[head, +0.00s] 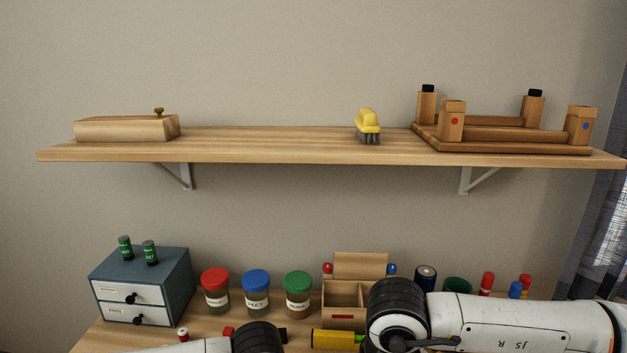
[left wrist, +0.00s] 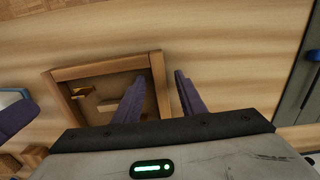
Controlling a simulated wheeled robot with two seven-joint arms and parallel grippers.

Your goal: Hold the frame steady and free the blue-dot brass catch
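In the left wrist view a square wooden frame (left wrist: 100,70) lies on the light wood desk. A small brass-coloured piece (left wrist: 82,92) shows inside its left side; I cannot make out a blue dot on it. My left gripper (left wrist: 160,78) is open, its two dark purple fingers apart, one on each side of the frame's right rail. I cannot tell whether they touch it. A dark purple piece at the left edge looks like a finger of my right gripper (left wrist: 14,118); the rest of that gripper is hidden. In the head view both grippers are out of sight.
In the head view a shelf (head: 270,143) carries a wooden block (head: 125,129), a yellow brush (head: 368,122) and a wooden stand (head: 500,147) with red-dot and blue-dot posts. Below are a drawer box (head: 150,280), lidded jars (head: 256,290), an organizer (head: 345,300) and a battery (head: 426,275).

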